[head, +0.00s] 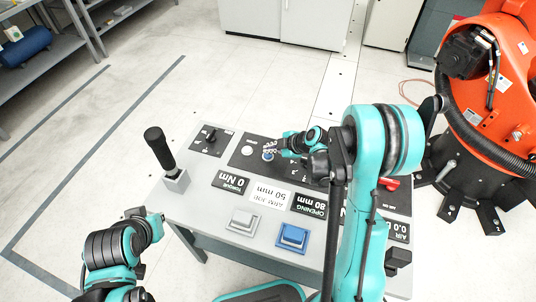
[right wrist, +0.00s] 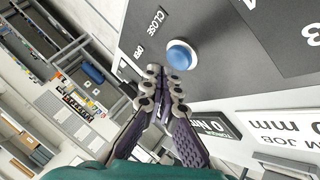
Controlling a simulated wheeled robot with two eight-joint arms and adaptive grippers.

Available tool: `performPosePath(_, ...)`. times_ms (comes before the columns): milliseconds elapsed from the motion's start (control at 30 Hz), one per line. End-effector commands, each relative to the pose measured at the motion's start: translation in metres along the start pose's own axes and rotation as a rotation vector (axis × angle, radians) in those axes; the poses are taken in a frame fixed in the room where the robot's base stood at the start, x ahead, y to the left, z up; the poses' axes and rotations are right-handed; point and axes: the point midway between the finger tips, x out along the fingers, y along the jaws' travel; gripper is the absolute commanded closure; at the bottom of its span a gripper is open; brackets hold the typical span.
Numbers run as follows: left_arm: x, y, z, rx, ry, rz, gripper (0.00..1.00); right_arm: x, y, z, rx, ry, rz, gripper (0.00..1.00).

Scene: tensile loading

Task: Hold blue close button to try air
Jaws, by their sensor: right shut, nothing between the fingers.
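The blue close button (head: 268,155) is a round button on the dark panel of the console. In the right wrist view the blue button (right wrist: 180,55) stands beside the printed words CLOSE and OPEN. My right gripper (head: 275,147) is shut and empty, at the button in the head view. In the right wrist view its closed fingertips (right wrist: 158,76) are just below and left of the button, with a gap in the picture; contact cannot be made out. My left arm (head: 112,258) is at the lower left, and its finger state is unclear.
An orange robot (head: 505,95) stands at right.

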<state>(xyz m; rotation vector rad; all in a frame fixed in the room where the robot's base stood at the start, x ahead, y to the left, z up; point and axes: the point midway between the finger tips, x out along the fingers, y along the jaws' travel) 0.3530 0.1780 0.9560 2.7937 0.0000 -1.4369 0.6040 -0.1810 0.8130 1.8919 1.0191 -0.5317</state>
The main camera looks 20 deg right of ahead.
Motion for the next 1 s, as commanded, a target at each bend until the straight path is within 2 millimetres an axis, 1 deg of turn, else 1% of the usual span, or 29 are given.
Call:
performPosePath(267, 0.0004, 0.0000, 0.0003, 0.000, 0.000, 0.000, 1.00, 0.0003, -0.0002, 0.0002, 0.000, 0.000, 0.000, 1.00)
performPosePath(567, 0.0085, 0.0000, 0.0061, 0.000, 0.000, 0.000, 1.00, 0.0063, -0.0048, 0.0046, 0.000, 0.000, 0.000, 1.00)
performPosePath(1000, 0.0084, 0.0000, 0.0060, 0.000, 0.000, 0.000, 1.00, 0.0063, -0.0047, 0.0046, 0.000, 0.000, 0.000, 1.00)
